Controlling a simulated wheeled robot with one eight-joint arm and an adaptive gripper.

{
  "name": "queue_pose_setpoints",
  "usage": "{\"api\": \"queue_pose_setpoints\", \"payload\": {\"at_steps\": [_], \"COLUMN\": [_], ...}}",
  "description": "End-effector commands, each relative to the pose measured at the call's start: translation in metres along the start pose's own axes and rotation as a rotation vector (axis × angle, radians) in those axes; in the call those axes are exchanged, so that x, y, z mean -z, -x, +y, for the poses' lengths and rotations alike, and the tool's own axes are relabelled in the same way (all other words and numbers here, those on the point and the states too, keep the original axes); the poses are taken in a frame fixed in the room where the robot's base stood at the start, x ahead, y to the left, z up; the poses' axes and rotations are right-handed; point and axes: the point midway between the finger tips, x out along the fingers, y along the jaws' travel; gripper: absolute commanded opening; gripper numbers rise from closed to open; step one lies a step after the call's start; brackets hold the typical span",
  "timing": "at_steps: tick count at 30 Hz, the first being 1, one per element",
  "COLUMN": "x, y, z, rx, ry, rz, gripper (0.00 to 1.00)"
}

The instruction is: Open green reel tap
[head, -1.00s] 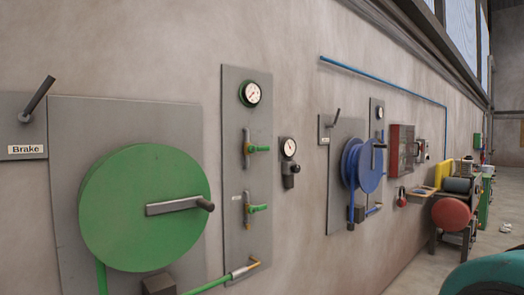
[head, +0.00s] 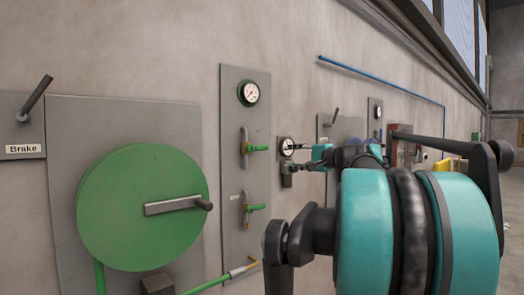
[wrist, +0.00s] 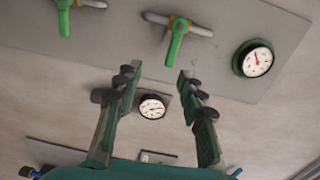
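The green reel (head: 143,205) is on the wall at the left in the head view. On the grey panel (head: 232,120) beside it are two green-handled taps, an upper tap (head: 257,148) and a lower tap (head: 254,208). Both handles stick out to the right, across their upright pipes. In the wrist view the upper tap (wrist: 178,42) lies just beyond the fingertips, and the lower tap (wrist: 64,18) is at the top left. I cannot tell which tap is named. My gripper (wrist: 158,75) is open and empty, apart from both handles; it also shows in the head view (head: 293,158).
A green-rimmed gauge (head: 249,93) tops the panel. A dark gauge (wrist: 152,106) shows between my fingers, off the panel. A brake lever (head: 35,98) is at far left. My arm hides most of the blue reel and the benches.

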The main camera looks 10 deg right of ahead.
Motion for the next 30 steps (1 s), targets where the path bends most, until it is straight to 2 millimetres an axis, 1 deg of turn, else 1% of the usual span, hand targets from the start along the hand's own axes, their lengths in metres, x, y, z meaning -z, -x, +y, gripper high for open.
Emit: {"api": "queue_pose_setpoints", "payload": {"at_steps": [1, 3, 5, 8, 11, 24, 30], "x": [0.006, 0.010, 0.011, 0.011, 0.010, 0.011, 0.012], "y": [0.003, 0.004, 0.001, -0.010, -0.026, -0.114, -0.147], "z": [-0.012, -0.021, -0.024, -0.024, -0.024, -0.027, -0.029], "rx": [0.023, 0.042, 0.047, 0.047, 0.046, 0.045, 0.045], "ry": [-0.013, -0.024, -0.027, -0.027, -0.026, -0.026, -0.026], "rz": [0.011, 0.018, 0.019, 0.017, 0.015, 0.015, 0.016], "gripper": [0.40, 0.40, 0.40, 0.40, 0.40, 0.40, 0.40]}}
